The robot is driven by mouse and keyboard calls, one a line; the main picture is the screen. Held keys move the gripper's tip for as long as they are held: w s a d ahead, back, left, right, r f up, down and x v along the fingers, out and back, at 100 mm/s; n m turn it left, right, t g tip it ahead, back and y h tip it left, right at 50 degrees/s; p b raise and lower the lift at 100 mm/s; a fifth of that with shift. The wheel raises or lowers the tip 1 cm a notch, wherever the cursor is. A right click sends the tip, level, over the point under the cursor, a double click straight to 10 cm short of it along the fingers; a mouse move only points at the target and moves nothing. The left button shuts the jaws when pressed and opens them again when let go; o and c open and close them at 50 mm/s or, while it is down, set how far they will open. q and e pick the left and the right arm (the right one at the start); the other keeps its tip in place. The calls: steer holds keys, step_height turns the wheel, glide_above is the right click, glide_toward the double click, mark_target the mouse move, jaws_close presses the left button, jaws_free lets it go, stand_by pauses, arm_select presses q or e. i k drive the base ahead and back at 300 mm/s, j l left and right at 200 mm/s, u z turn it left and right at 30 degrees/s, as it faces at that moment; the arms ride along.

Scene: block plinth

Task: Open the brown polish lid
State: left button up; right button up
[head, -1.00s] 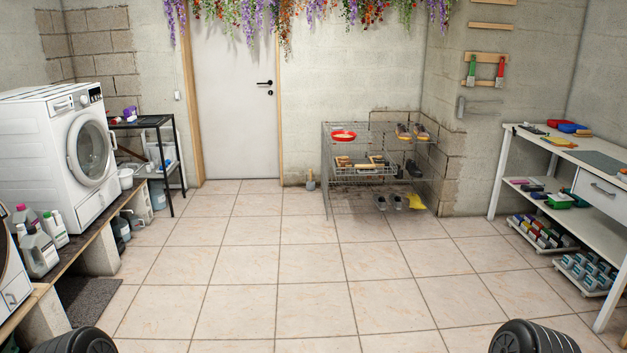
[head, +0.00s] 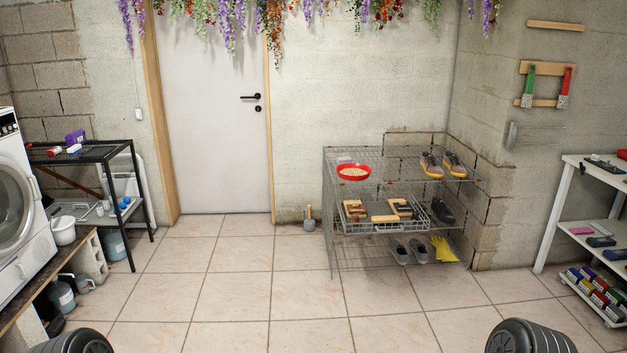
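I cannot make out a brown polish tin or its lid for certain. A wire shelf rack (head: 335,235) stands ahead against the back wall. Its middle shelf holds a wire tray (head: 385,227) with several brown-and-wood items, perhaps brushes (head: 356,211), too small to tell apart. A red bowl (head: 354,172) with pale contents is on the top shelf. Dark rounded parts of my own arms show at the bottom left and bottom right. Neither gripper's fingers are in view.
Shoes (head: 443,165) and yellow gloves (head: 444,252) are on the rack. A black metal shelf (head: 130,205) and a washing machine (head: 18,215) stand left. A white workbench (head: 552,215) with small colored boxes (head: 600,290) stands right. The tiled floor (head: 260,295) between is clear.

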mark_target(355, 206)
steer(key=i, duration=2.95)
steer(key=i+l+u, duration=0.1)
steer(key=i, duration=1.4)
